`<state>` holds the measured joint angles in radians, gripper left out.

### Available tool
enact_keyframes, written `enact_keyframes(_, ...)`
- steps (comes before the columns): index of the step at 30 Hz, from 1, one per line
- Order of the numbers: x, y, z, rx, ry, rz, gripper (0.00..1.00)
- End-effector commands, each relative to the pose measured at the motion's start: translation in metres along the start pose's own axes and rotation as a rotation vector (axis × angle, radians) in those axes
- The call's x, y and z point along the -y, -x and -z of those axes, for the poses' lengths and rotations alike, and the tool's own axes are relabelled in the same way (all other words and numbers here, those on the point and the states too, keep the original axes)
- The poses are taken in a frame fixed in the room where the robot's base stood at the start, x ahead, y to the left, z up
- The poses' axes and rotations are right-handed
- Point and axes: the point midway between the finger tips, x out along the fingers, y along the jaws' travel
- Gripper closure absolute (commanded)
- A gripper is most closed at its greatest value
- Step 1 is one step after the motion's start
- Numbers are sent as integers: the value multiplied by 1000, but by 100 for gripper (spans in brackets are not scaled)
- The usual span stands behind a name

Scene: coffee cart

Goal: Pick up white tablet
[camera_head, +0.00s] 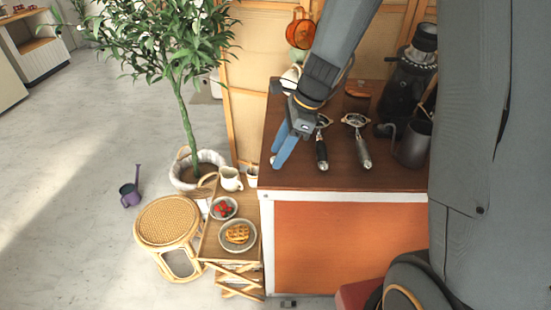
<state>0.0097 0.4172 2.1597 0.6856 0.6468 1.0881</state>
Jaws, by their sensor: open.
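I cannot make out a white tablet for certain in the head view. A small flat white patch (204,205) shows at the left of the low side table, too small to identify. My gripper (277,163) has blue fingers and points down over the left edge of the brown cart top (310,179). Its jaws are open, and I see nothing held between them. My gripper and arm hide part of the cart top's left side behind them.
Two portafilters (321,152) (358,140) lie right of my gripper, near a dark grinder (402,85) and a metal pitcher (414,143). The side table holds a waffle plate (238,236), a strawberry bowl (223,208) and a white jug (231,179). A stool (168,221) and potted tree (196,170) stand left.

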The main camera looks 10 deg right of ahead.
Motion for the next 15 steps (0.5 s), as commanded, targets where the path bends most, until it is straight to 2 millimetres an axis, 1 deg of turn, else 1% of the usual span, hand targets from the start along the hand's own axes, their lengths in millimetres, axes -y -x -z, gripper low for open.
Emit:
enact_keyframes(3,0,-6,1,0,-1,0,57)
enact_keyframes(9,0,-6,1,0,-2,1,57)
enact_keyframes(11,0,-6,1,0,-2,1,66)
enact_keyframes(15,0,-6,1,0,-2,1,90)
